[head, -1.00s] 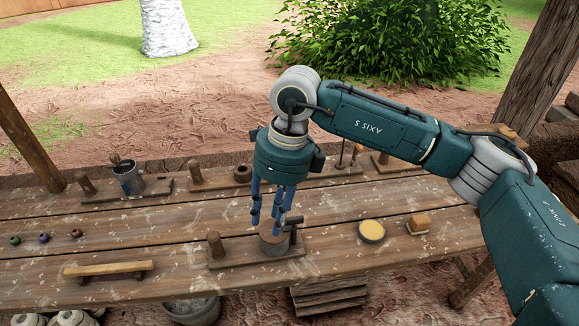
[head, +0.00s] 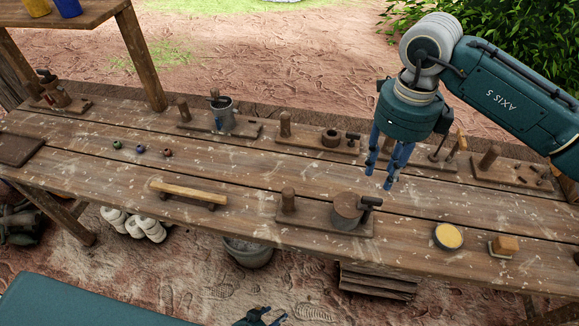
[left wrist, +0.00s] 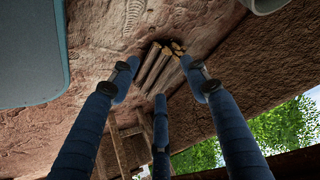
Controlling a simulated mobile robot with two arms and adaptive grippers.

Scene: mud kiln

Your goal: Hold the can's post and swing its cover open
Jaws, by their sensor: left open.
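The can (head: 349,220) is a short grey cylinder on a wooden board in the front middle of the bench in the head view. Its round brown cover (head: 348,205) lies over the top, with a dark handle-like part at its right. A wooden post (head: 288,200) stands upright at the board's left end. My right gripper (head: 389,178) hangs above the bench, behind and right of the can, fingers down, apart and empty. My left gripper (left wrist: 160,82) is open and empty in the left wrist view; only a dark part of it (head: 262,317) shows at the head view's bottom edge.
Several boards with posts line the back, one with a grey mug (head: 222,115). A wooden bar (head: 188,194) lies left of the can. A round yellow-topped tin (head: 448,237) and a wooden block (head: 504,245) stand right. Three small beads (head: 140,149) lie at left.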

